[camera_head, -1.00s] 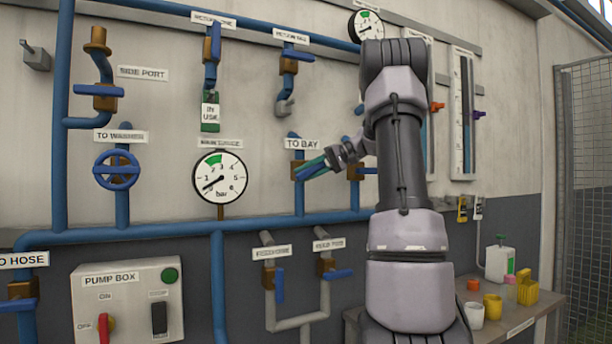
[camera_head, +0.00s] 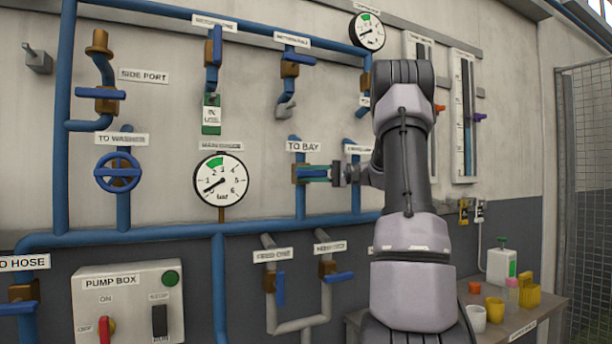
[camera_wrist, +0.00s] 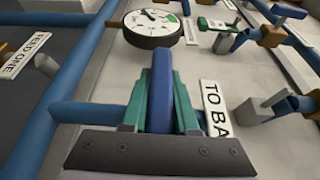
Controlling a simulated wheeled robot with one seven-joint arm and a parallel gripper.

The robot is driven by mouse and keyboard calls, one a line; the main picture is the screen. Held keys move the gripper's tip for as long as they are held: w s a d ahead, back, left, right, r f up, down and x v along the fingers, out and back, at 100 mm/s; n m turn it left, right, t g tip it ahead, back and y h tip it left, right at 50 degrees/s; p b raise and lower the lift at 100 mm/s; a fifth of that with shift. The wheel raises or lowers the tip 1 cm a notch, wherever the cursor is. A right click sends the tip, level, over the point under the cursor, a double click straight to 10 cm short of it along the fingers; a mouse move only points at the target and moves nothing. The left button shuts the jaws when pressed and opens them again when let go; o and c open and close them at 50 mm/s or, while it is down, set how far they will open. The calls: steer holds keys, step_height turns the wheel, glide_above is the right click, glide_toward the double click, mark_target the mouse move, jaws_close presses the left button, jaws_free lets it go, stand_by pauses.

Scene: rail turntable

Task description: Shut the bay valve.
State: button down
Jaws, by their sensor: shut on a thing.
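The bay valve (camera_head: 296,174) sits on a vertical blue pipe under the "TO BAY" label (camera_head: 303,146) in the head view. Its blue lever points right, about level, across the pipe. My gripper (camera_head: 318,173) comes in from the right with its green fingers shut on the lever. In the wrist view the blue lever (camera_wrist: 162,75) lies between the two green fingers of my gripper (camera_wrist: 160,100). The fingers and gripper hide part of the lever, and the valve body is hard to make out in the wrist view.
A main gauge (camera_head: 221,180) hangs left of the valve. A neighbouring valve's pipe (camera_head: 356,200) runs close on the right, partly behind my gripper and arm. Two lower valves with blue levers (camera_head: 341,277) sit below. A bench (camera_head: 530,308) with cups stands at lower right.

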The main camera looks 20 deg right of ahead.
mark_target(326, 174)
steer(key=c, duration=0.7)
jaws_free()
steer(key=shift+d, duration=0.15)
steer(key=v, duration=1)
steer(key=shift+s+d, duration=0.1)
steer(key=shift+d, duration=0.2)
